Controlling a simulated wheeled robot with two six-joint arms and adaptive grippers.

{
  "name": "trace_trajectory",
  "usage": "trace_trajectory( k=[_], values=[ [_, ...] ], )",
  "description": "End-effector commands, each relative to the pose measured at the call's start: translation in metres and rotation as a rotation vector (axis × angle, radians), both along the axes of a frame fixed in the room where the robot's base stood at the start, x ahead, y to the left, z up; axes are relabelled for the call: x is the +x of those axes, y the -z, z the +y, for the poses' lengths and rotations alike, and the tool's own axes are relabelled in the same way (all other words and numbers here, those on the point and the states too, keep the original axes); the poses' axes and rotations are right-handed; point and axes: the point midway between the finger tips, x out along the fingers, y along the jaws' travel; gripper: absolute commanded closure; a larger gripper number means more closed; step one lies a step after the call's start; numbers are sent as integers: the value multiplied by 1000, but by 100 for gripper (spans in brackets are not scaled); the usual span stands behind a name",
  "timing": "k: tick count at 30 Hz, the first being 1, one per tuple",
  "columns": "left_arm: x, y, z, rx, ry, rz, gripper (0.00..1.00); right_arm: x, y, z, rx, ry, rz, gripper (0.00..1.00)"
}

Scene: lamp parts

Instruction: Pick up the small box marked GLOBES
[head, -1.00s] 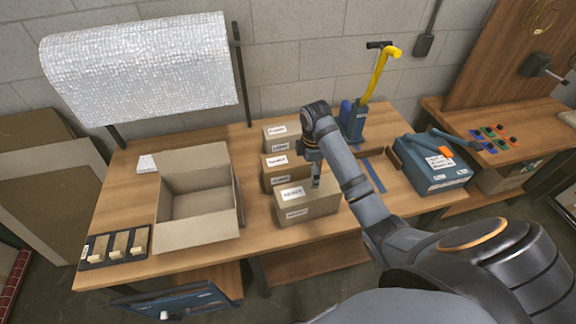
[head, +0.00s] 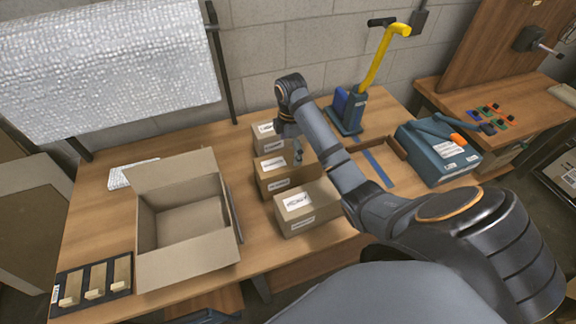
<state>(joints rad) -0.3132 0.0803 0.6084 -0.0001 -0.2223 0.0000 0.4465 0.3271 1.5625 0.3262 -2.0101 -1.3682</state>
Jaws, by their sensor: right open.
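Three small brown cardboard boxes stand in a row on the wooden table: a front box (head: 307,207), a middle box (head: 287,176) and a back box (head: 266,139). Each has white labels, but the print is too small to read, so I cannot tell which is marked GLOBES. My right gripper (head: 298,157) is open and empty, pointing down over the area of the middle and back boxes. Whether it touches one I cannot tell. My right arm hides part of the boxes' right sides. My left gripper is not in view.
A large open empty carton (head: 188,262) stands left of the boxes. A black tray (head: 92,284) with small blocks lies at the front left. A blue and yellow tool (head: 352,105) stands behind my arm. A blue case (head: 436,155) is at the right.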

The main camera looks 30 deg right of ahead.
Motion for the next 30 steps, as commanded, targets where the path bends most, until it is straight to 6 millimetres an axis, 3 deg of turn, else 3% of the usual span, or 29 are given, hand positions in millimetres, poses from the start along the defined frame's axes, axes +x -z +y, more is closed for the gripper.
trace_trajectory(
  k=[3, 6, 10, 12, 15, 20, 30],
  values=[
    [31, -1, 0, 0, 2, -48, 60, 0, 1, 0, 0, 0, -1, 0],
    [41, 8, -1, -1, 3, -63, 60, -1, 13, 3, 0, 0, 0, 0],
    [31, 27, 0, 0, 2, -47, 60, -3, 37, 9, 1, 0, 1, 0],
    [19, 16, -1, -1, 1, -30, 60, -3, 40, 9, 2, 1, 3, 0],
    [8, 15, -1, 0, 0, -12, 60, -3, 50, 8, 0, 1, 0, 0],
    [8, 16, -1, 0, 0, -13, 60, -3, 51, 8, -1, 1, -1, 0],
    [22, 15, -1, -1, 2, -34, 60, -3, 51, 8, 0, 1, -1, 45]
  ],
)
